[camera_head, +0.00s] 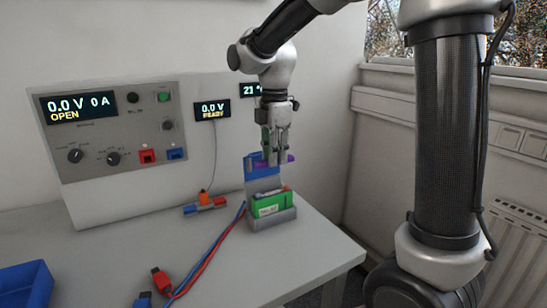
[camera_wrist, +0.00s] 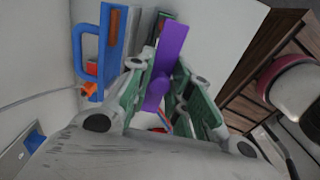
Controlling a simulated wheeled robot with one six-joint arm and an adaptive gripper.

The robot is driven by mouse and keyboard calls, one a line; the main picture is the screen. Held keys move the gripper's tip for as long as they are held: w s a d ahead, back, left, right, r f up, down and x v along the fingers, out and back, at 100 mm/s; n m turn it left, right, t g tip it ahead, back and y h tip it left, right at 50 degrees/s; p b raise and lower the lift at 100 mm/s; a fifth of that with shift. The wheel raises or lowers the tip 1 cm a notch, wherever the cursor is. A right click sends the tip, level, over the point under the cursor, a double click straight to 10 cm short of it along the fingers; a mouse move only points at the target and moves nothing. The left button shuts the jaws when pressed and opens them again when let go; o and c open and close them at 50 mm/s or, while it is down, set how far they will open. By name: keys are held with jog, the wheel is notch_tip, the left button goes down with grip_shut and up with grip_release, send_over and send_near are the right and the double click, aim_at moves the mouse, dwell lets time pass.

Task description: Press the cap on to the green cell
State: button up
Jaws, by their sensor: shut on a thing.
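The green cell (camera_head: 270,204) sits in a grey cradle (camera_head: 272,219) near the table's right edge, with a dark and red top edge. My gripper (camera_head: 277,160) is above and behind the cell. It is shut on a slim purple piece (camera_head: 290,158), which looks like the cap and is mostly hidden by the fingers. In the wrist view the purple piece (camera_wrist: 169,55) stands between the two green-lined fingers of my gripper (camera_wrist: 160,75). The purple piece is apart from the cell's top in the head view.
A blue handled part (camera_head: 252,168) stands just behind the cell; its loop shows in the wrist view (camera_wrist: 78,55). Red and blue leads (camera_head: 212,252) run across the table. The cycler panel (camera_head: 115,130) stands at left. A blue bin (camera_head: 26,284) is at front left.

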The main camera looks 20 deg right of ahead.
aim_at(273, 192)
jog(key=shift+w+a, duration=0.1)
jog(key=shift+a, duration=0.1)
jog(key=shift+a+f, duration=0.1)
jog(key=shift+f, duration=3.6)
jog(key=shift+f, duration=0.55)
jog(key=o, duration=1.3)
jog(key=shift+o, duration=0.2)
jog(key=shift+r, duration=3.5)
